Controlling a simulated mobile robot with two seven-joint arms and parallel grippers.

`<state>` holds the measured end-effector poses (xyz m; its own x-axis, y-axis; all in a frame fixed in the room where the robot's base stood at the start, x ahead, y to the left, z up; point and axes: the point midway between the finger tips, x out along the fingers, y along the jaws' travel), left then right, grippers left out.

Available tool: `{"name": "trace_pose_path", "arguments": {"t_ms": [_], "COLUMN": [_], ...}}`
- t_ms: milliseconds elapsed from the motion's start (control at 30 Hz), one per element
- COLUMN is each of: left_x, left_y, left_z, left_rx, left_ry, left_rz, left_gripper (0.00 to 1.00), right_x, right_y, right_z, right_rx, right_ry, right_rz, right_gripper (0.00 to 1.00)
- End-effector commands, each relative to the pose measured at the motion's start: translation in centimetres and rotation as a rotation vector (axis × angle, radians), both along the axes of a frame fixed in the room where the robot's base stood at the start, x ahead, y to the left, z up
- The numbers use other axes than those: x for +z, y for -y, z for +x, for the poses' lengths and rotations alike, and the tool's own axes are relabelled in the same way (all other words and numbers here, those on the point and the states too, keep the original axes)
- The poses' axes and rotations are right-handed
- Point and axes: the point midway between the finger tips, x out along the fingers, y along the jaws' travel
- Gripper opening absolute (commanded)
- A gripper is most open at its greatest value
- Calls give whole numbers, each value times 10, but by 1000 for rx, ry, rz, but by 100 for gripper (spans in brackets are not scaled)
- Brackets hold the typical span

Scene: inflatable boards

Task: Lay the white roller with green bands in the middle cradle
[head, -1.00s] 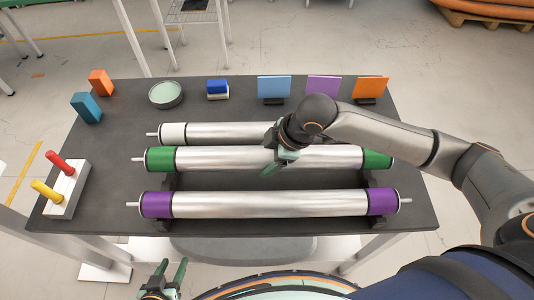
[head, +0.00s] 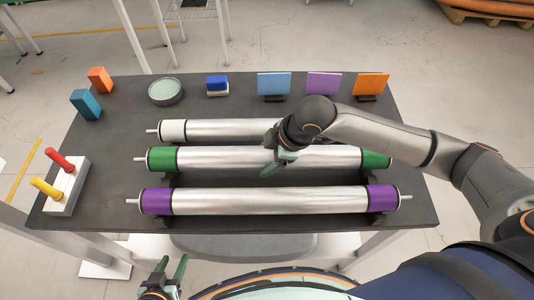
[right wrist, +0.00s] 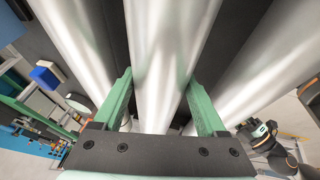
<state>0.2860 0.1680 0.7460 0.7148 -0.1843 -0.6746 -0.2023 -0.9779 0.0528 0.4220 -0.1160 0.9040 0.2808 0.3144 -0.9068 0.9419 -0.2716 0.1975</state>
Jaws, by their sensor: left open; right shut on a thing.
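The silvery-white roller with green bands (head: 220,158) lies level between two other rollers, over the middle of the rack. My right gripper (head: 276,160) is shut on it near mid-length, from above. In the right wrist view the fingers (right wrist: 160,100) straddle this roller (right wrist: 165,50). The middle cradle is hidden beneath the roller, so I cannot tell if the roller touches it. My left gripper (head: 172,272) is open and empty, below the table's front edge.
A white-banded roller (head: 225,129) lies behind and a purple-banded roller (head: 270,201) in front, both close. The dark table (head: 105,160) also bears a peg block (head: 66,190), blocks, a round dish (head: 165,91) and colored panels (head: 322,83) at the back.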

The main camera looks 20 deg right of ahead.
Motion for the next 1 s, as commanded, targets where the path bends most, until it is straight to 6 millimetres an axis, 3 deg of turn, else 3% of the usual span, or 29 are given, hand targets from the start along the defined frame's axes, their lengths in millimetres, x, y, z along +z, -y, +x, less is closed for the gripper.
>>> {"name": "trace_pose_path", "arguments": {"t_ms": [767,800,1000], "left_x": [-2,-2,-2], "left_y": [0,0,0], "left_z": [0,0,0], "left_rx": [0,0,0], "left_ry": [0,0,0], "left_rz": [0,0,0], "left_gripper": [50,50,50], "right_x": [-16,-15,-16], "right_y": [-1,-1,-1], "right_z": [1,1,1], "right_rx": [1,2,1], "right_ry": [6,6,4], "right_rz": [3,4,2], "right_gripper": [0,76,99]}}
